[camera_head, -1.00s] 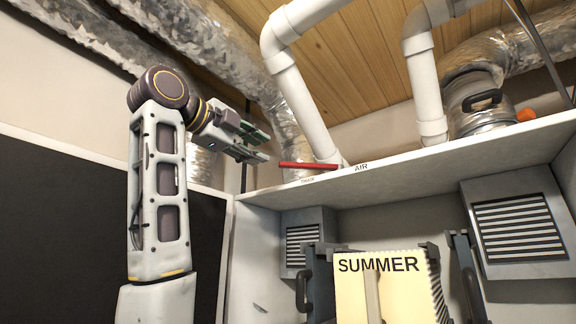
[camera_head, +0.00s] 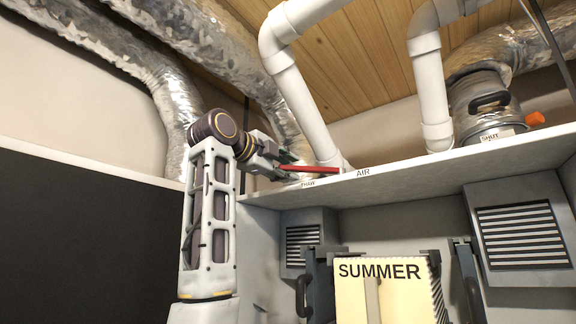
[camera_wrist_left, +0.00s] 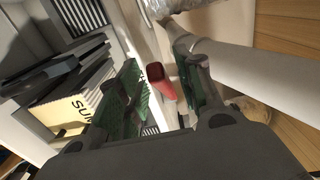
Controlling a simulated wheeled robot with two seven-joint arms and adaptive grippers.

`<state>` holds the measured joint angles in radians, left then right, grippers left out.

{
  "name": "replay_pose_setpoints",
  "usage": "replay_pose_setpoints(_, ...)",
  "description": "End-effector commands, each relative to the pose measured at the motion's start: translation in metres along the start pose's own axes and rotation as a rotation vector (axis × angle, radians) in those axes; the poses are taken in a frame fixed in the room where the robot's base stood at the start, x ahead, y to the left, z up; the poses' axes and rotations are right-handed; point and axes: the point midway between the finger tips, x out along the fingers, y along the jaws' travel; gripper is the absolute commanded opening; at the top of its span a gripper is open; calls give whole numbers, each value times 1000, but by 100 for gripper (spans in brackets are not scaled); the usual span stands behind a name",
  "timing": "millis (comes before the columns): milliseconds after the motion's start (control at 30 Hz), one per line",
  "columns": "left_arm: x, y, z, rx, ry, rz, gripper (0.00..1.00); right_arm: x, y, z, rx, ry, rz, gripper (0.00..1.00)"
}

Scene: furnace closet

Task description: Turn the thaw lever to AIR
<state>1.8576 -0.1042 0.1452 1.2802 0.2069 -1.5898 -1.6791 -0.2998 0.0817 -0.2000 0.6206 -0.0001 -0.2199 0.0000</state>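The red thaw lever (camera_head: 310,169) lies nearly level on the white shelf, at the foot of a white pipe. Its free end points left, over the THAW label (camera_head: 308,184); the AIR label (camera_head: 363,172) is to the right. My left gripper (camera_head: 284,167) is at the lever's free end. In the left wrist view, the red lever (camera_wrist_left: 156,74) shows between the green-padded fingers of my open left gripper (camera_wrist_left: 160,88), with gaps visible beside it. I cannot tell whether either finger touches it. My right gripper is not in view.
A white pipe (camera_head: 301,100) rises behind the lever. Silver ducts (camera_head: 190,40) run overhead. The shelf edge (camera_head: 430,165) passes below. A cream SUMMER box (camera_head: 385,300) and vents (camera_head: 520,233) are underneath. An orange handle (camera_head: 535,118) sits by the SHUT label.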

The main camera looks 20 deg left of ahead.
Motion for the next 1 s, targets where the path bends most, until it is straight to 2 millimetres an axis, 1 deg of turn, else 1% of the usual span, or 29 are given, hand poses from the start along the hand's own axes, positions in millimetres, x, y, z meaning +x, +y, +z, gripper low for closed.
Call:
replay_pose_setpoints(100,8,0,0,-1,0,2,36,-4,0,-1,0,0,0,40)
replay_pose_setpoints(200,11,0,0,-1,-1,2,36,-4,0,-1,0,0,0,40)
replay_pose_setpoints(500,12,1,0,0,-1,1,36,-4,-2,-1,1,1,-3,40)
replay_pose_setpoints(533,12,1,0,0,-1,1,34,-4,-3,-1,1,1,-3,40)
replay_pose_setpoints(567,12,1,0,0,-1,1,31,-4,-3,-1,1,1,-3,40)
replay_pose_setpoints(800,12,1,0,0,-1,1,0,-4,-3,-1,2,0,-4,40)
replay_pose_setpoints(1000,12,1,0,0,0,3,0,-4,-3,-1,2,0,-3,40)
